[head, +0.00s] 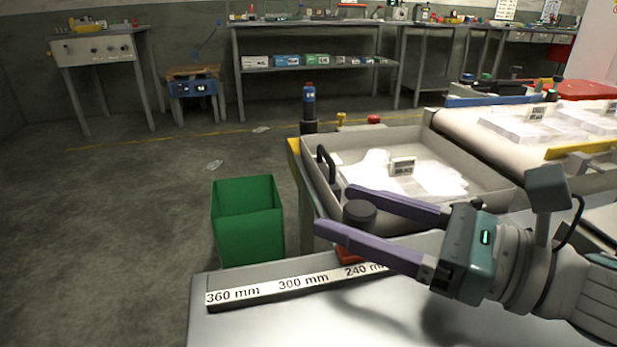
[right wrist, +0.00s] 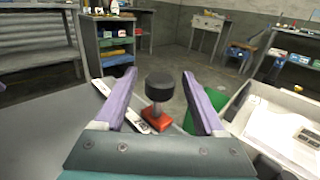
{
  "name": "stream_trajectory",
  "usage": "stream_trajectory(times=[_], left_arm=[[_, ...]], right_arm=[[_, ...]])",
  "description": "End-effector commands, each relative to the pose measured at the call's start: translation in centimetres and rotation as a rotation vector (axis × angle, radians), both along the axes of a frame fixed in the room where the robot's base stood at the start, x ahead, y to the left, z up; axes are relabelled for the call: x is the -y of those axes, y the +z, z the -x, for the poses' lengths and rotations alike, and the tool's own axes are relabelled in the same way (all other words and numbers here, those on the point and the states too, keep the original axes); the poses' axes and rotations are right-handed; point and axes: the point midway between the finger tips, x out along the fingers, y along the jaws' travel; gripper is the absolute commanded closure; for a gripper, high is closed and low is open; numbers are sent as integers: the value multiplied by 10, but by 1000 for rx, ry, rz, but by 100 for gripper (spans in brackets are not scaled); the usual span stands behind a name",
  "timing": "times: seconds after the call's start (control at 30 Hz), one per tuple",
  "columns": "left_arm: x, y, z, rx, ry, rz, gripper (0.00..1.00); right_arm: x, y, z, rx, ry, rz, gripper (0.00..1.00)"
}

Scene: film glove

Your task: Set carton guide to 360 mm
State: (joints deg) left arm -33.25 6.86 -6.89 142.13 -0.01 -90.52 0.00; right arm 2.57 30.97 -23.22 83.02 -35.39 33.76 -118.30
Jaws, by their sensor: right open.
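The carton guide has a black round knob (head: 359,213) on a red slider block (head: 347,256). The slider sits at the rail's far side, near the 240 mm label. The scale rail (head: 265,287) reads 360 mm, 300 mm and 240 mm from left to right; the rest is hidden behind my right arm. My right gripper (head: 334,208) is open, with its two purple fingers on either side of the knob. In the right wrist view the knob (right wrist: 160,85) stands between the fingers with a gap on each side.
A metal tray (head: 325,203) with clear film packs lies behind the rail, with a black handle at its left. A green bin (head: 248,222) stands on the floor to the left. The grey table top (head: 270,325) in front of the rail is bare.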

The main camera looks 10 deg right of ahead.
Motion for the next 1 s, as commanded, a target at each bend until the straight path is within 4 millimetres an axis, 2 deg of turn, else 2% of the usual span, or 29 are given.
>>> stream_trajectory(times=[0.1, 0.73, 1.0], left_arm=[[0, 0, 0, 0, 0, 0, 50], [0, 0, 0, 0, 0, 0, 50], [0, 0, 0, 0, 0, 0, 50]], right_arm=[[0, 0, 0, 0, 0, 0, 28], [0, 0, 0, 1, 0, -1, 99], [0, 0, 0, 1, 0, -1, 100]])
